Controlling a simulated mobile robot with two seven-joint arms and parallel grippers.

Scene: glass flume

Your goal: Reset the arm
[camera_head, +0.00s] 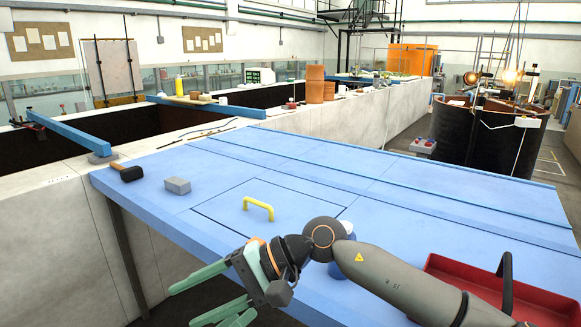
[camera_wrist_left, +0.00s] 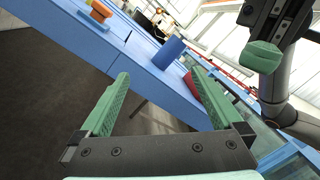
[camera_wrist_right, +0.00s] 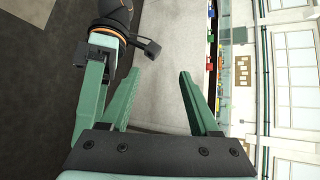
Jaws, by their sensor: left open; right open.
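My right arm (camera_head: 385,280) reaches in from the right in the head view, bent over the front edge of the blue table. Its right gripper (camera_head: 182,307) hangs low in front of the table, open and empty. It also shows open in the right wrist view (camera_wrist_right: 160,72), with only floor and a pale wall between the fingers. My left gripper (camera_wrist_left: 160,72) is open and empty in the left wrist view, in front of the table side. The two grippers are close together; each wrist view shows part of the other arm.
The blue table (camera_head: 400,195) carries a yellow handle (camera_head: 258,208), a grey block (camera_head: 177,185) and a black-headed mallet (camera_head: 128,172). A blue object (camera_head: 342,268) stands partly behind my arm. A red tray (camera_head: 540,299) lies at right. The table's back half is clear.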

